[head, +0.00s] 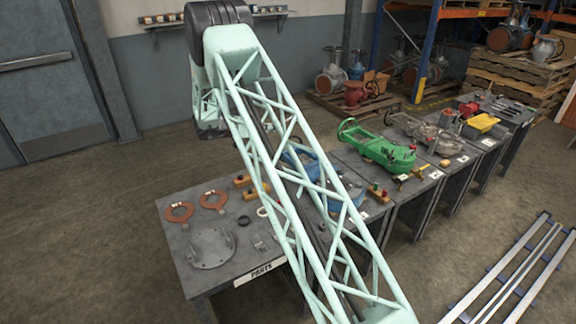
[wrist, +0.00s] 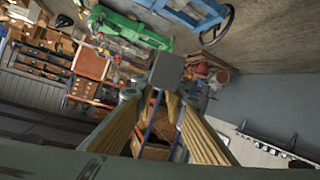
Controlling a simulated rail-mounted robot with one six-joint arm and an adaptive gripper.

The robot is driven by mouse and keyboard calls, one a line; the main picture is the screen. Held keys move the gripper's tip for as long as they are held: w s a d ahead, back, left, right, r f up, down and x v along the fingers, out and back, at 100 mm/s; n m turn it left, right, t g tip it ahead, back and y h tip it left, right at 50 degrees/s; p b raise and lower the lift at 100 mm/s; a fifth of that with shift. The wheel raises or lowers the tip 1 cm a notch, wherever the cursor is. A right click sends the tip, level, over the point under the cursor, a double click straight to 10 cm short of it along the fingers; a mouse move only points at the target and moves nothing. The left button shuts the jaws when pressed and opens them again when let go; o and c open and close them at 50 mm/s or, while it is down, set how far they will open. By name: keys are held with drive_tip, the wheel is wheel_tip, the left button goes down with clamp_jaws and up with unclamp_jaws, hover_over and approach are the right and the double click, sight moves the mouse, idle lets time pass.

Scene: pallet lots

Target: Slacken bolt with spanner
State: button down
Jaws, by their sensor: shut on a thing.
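In the wrist view my gripper (wrist: 162,92) has two fingers with yellow ribbed pads. A plain grey squarish piece (wrist: 167,70) is held at their tips. Its shape behind the face is hidden, so I cannot tell whether it is the spanner. In the head view my lattice arm crosses the middle, and I cannot make out the gripper there. A blue valve (head: 346,196) on the bench is partly hidden behind my arm. A green valve (head: 378,146) lies to its right. Both also show at the top of the wrist view. I cannot pick out the bolt.
The front bench (head: 212,282), labelled PARTS, bears two copper-coloured rings (head: 180,212) and a grey flange (head: 211,249). More benches run back right, with a grey valve (head: 432,134). Metal rails (head: 520,275) lie on the floor at right. The left floor is clear.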

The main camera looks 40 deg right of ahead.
drive_tip(key=s+d+f+m+g+y+b, duration=0.1)
drive_tip(key=s+f+m+g, duration=0.3)
drive_tip(key=f, duration=0.4)
drive_tip(key=s+d+f+m+g+y+b, duration=0.1)
drive_tip(key=s+d+f+m+g+b, duration=0.1)
drive_tip(key=f, duration=0.6)
drive_tip(key=s+m+g+b, duration=0.1)
drive_tip(key=s+m+g, duration=0.1)
drive_tip(key=m+g, duration=0.1)
drive_tip(key=shift+d+g+y, duration=0.15)
drive_tip(key=shift+g+y, duration=0.25)
drive_tip(key=shift+g, duration=0.3)
drive_tip(key=shift+w+f, duration=0.1)
drive_tip(key=shift+w, duration=0.05)
drive_tip(key=shift+f+b, duration=1.5)
drive_tip(key=shift+f, duration=1.45)
drive_tip(key=shift+b, duration=0.5)
drive_tip(key=shift+f+b, duration=0.55)
drive_tip(key=shift+f, duration=0.6)
idle(0.7)
